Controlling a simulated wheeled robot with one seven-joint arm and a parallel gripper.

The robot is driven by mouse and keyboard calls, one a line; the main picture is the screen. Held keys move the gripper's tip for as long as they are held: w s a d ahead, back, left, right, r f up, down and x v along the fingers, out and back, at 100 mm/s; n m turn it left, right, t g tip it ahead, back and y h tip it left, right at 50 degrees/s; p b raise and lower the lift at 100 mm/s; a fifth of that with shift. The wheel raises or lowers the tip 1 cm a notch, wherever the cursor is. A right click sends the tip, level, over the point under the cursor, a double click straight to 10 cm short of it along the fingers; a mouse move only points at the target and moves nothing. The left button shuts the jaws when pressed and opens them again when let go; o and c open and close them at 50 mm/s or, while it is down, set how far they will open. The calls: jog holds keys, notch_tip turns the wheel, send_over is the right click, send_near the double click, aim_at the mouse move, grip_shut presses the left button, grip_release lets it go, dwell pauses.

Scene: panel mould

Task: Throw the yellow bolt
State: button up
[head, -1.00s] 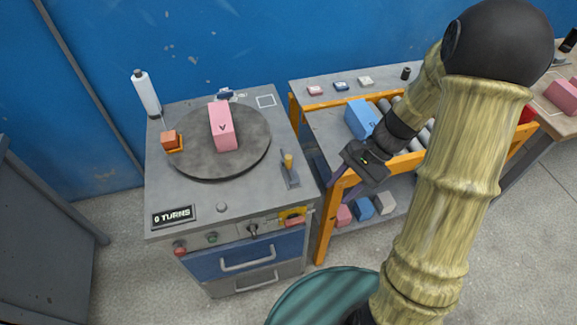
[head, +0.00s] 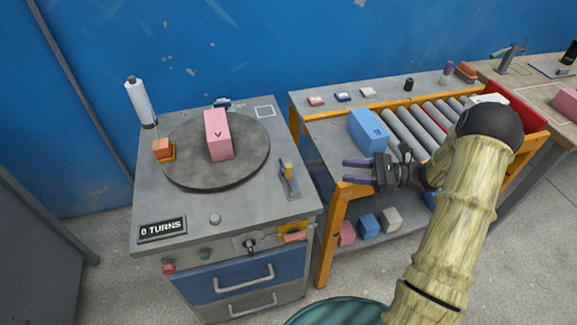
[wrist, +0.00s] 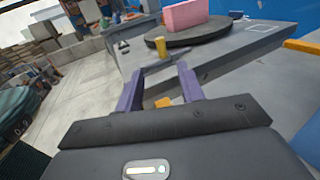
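The yellow bolt (head: 288,170) stands upright on a small grey plate at the right side of the grey machine top. It also shows in the wrist view (wrist: 160,46), ahead of my fingertips and between them. My gripper (head: 344,171) is right of the bolt, clear of the machine's edge, with its fingers pointing left toward it. In the wrist view the two purple fingers (wrist: 158,82) are spread apart with nothing held between them.
A round turntable (head: 250,160) with a pink block (head: 218,136) marked V fills the machine's middle. A sign (head: 162,229) reads 0 TURNS. An orange-framed roller rack (head: 335,220) with a blue block (head: 367,131) stands on the right. A white bottle (head: 139,101) stands at the back left.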

aim_at(289, 165)
jog(key=a, duration=0.5)
jog(key=w+a, duration=0.1)
jog(key=a, duration=0.5)
jog(key=w+a, duration=0.1)
jog(key=a, duration=0.5)
jog(key=shift+a, duration=0.1)
jog(key=shift+p, duration=0.3)
grip_shut()
